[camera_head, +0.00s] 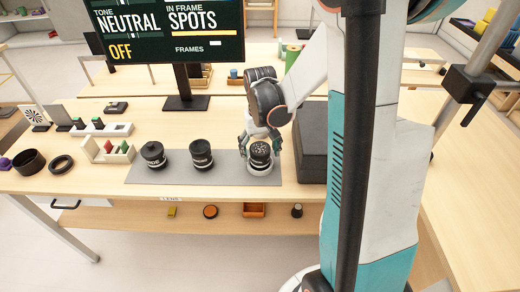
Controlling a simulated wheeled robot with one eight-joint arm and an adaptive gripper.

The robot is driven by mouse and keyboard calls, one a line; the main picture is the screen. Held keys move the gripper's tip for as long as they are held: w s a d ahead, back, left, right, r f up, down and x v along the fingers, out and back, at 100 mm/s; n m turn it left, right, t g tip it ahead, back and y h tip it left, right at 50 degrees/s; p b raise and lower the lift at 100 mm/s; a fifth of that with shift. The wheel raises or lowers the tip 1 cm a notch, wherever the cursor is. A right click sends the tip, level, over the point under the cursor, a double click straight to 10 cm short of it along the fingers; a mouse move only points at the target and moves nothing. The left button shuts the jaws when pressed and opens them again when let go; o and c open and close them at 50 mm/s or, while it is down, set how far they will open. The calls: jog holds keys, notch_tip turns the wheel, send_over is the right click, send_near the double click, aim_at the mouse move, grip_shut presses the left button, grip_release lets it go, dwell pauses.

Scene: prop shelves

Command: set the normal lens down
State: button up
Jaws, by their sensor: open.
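Three dark lenses stand upright on a grey mat (222,173): one at the left (153,155), one in the middle (201,154) and one at the right (260,155). I cannot read which is the normal lens. The right one has a ribbed top and a pale ring or base low around it. My gripper (260,140) is open at the right lens, its fingers on either side of the upper part. I cannot tell whether they touch it. The lens appears to rest on the mat's right end.
A black box (312,140) stands close to the right of my gripper. A screen (165,30) on a stand is behind the mat. A lower shelf (130,215) holds small items.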

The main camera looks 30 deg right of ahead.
notch_tip(320, 180, up, 13)
jog(key=p, duration=0.5)
jog(key=shift+c, duration=0.6)
dwell(1.1)
